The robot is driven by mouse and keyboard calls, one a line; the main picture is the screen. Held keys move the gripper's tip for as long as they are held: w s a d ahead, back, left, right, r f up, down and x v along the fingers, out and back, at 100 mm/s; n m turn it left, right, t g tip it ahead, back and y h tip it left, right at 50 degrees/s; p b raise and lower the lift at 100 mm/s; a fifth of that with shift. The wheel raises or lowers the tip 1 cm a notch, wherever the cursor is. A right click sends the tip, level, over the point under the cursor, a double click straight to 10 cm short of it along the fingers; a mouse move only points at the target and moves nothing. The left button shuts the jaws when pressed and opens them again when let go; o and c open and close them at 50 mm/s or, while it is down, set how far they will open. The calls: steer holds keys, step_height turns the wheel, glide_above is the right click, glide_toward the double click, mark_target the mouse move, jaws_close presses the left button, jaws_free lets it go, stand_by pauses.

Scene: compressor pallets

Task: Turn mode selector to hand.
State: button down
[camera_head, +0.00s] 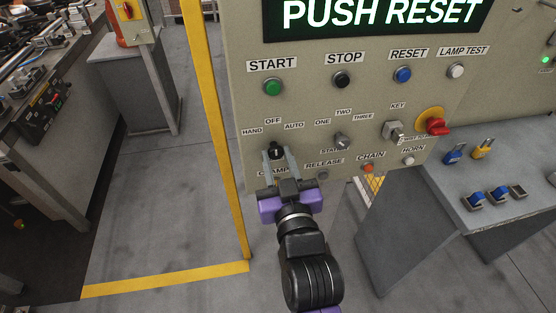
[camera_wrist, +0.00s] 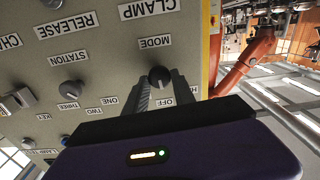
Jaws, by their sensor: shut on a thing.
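The mode selector (camera_head: 275,149) is a black knob on the beige control panel (camera_head: 350,105), below the labels HAND, OFF and AUTO. It also shows in the wrist view (camera_wrist: 159,76), next to the upside-down MODE label. My gripper (camera_head: 278,160) is shut on the knob, with one finger on each side of it; the fingers also show in the wrist view (camera_wrist: 161,88). The knob seems to point toward OFF, but the fingers partly hide it and its exact angle is hard to tell.
START (camera_head: 272,86), STOP and RESET buttons are above. A yellow post (camera_head: 212,120) stands left of the panel. A grey bench (camera_head: 480,195) is at right.

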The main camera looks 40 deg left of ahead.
steer(key=n+b, duration=0.3)
steer(key=shift+f+n, duration=0.15)
steer(key=shift+n, duration=0.25)
steer(key=shift+s+n+b, duration=0.1)
steer(key=shift+n+b, duration=1.05)
steer(key=shift+n, duration=0.85)
steer(key=shift+a, duration=0.1)
steer(key=c, duration=1.1)
jaws_free()
steer(key=shift+o, duration=0.2)
steer(key=b+v, duration=0.1)
steer(key=v, duration=0.7)
